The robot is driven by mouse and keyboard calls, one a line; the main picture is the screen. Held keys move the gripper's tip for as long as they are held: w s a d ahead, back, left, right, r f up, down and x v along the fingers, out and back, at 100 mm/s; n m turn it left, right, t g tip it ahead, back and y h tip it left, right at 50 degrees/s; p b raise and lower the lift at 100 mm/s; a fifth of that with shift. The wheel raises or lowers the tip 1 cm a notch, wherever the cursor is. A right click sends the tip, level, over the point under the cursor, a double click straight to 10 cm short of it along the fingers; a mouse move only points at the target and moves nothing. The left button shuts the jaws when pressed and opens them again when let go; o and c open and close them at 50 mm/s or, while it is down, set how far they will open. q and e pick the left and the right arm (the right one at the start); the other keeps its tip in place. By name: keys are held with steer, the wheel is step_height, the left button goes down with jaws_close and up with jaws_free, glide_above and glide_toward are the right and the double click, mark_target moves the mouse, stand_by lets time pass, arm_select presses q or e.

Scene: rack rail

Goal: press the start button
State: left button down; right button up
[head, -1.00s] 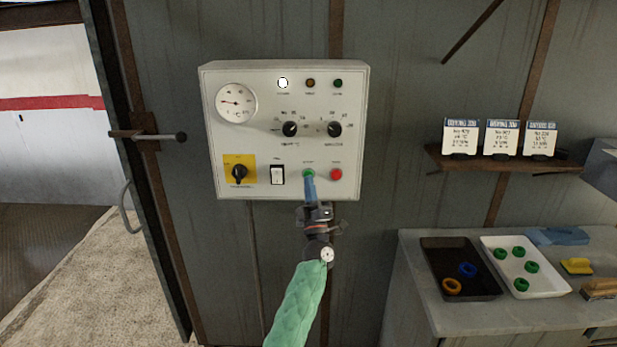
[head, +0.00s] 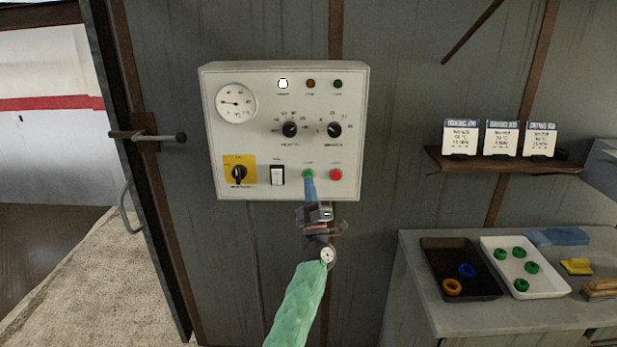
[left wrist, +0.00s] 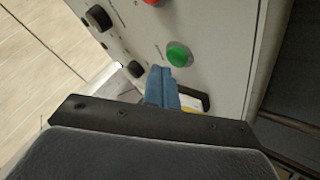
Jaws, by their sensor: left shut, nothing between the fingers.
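The control panel (head: 262,150) is a pale box on the wall. Its green start button (head: 308,173) is at the lower middle, with a red button (head: 336,174) to its right. In the left wrist view the green button (left wrist: 180,56) shows just beyond the blue fingertips. My left gripper (head: 309,182) is shut and empty, its blue fingers pointing up at the green button from below. The fingertips are at or very close to the button; I cannot tell whether they touch. A white lamp (head: 283,84) is bright at the top. My right gripper is out of view.
The panel also has a gauge (head: 236,103), two black knobs, a yellow-backed rotary switch (head: 239,172) and a rocker switch (head: 277,175). At right, a bench holds a dark tray (head: 480,292) and a white tray (head: 548,285) with rings. A door handle (head: 160,137) sticks out at left.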

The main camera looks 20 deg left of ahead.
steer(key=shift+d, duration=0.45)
arm_select(q)
steer(key=shift+w, duration=0.2)
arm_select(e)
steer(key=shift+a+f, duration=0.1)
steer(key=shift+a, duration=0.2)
arm_select(q)
steer(key=shift+w+a, duration=0.15)
steer(key=shift+w, duration=0.05)
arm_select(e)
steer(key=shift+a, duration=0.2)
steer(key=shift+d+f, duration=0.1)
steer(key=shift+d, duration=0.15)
arm_select(q)
steer(key=shift+w+a+b, duration=0.1)
steer(key=shift+w+b, duration=0.2)
steer(key=shift+w, duration=0.1)
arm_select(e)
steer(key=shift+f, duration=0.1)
arm_select(q)
steer(key=shift+s, duration=0.1)
stand_by(0.5)
steer(key=shift+s+d, duration=0.25)
steer(key=shift+s, duration=0.5)
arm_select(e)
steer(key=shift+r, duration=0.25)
